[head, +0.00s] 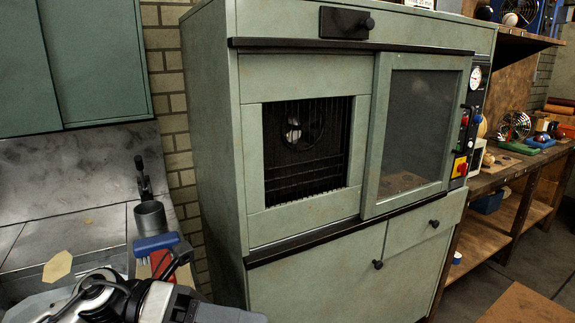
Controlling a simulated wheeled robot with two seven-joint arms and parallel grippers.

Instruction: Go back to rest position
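Part of my arm, with black and grey links and what looks like my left gripper (133,297), shows at the bottom left edge of the head view. It is cut off by the frame, and I cannot tell whether its fingers are open or shut. I see nothing clearly held in it. My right gripper is not in view.
A large green cabinet (300,225) with a barred window and a sliding glass door (415,130) fills the middle. At left, a metal worktop (75,240) holds a grey cup (151,218) and a blue-and-red item (157,245). A cluttered wooden bench (510,170) stands right.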

